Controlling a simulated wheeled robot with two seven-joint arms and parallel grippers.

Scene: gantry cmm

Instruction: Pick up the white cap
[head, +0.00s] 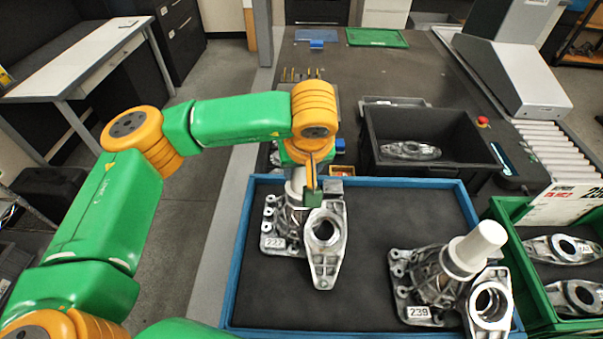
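A white cap (480,243) stands tilted on the metal casting labelled 239 (434,280), at the right of the blue-rimmed tray (238,262). A second white cap (294,187) tops the casting labelled 223 (283,220), at the tray's left, and is partly hidden by my gripper. My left gripper (313,190) points down right beside this second cap, overlapping it in the picture. I cannot tell whether its fingers touch the cap or how far apart they are. My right gripper is not in view.
Flat metal brackets (325,262) lean by both castings. A black bin (440,165) with one part stands behind the tray. A green crate (540,300) with more parts is at the right. The tray's middle is clear. A roller conveyor (565,150) runs at the back right.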

